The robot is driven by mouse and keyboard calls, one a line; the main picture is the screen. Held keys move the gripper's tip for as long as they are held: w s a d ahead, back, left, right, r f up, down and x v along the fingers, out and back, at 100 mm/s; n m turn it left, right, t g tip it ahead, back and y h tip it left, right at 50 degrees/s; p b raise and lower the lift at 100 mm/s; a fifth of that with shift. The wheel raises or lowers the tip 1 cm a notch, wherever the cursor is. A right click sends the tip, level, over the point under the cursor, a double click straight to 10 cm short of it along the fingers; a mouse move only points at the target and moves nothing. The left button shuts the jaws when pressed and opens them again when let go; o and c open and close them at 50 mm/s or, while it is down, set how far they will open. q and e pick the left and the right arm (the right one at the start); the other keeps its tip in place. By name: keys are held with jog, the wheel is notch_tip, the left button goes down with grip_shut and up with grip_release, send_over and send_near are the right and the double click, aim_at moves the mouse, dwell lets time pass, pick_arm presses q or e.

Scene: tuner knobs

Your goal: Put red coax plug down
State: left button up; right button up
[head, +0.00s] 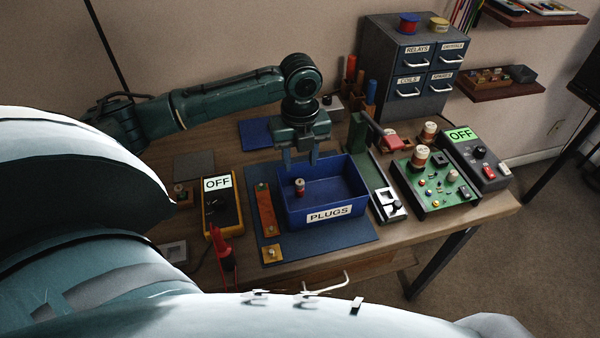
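The red coax plug (299,187), small with a reddish body and a pale metallic part, is inside the blue bin labelled PLUGS (331,214). It looks upright; whether it touches the bin floor is hard to tell. My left gripper (300,160) points down over the back part of the bin, above the plug. Its two fingers are spread with a gap between them, and nothing shows between them. My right gripper is not in view.
The bin stands on a blue mat (350,241) beside an orange strip (265,210). A yellow meter reading OFF (222,210) is left. A green circuit board (437,187) and a grey OFF box (478,160) are right. A drawer cabinet (411,65) stands behind.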

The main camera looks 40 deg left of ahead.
aim_at(300, 180)
pick_arm(q)
notch_tip(300, 180, up, 4)
jog(key=shift+r, duration=0.1)
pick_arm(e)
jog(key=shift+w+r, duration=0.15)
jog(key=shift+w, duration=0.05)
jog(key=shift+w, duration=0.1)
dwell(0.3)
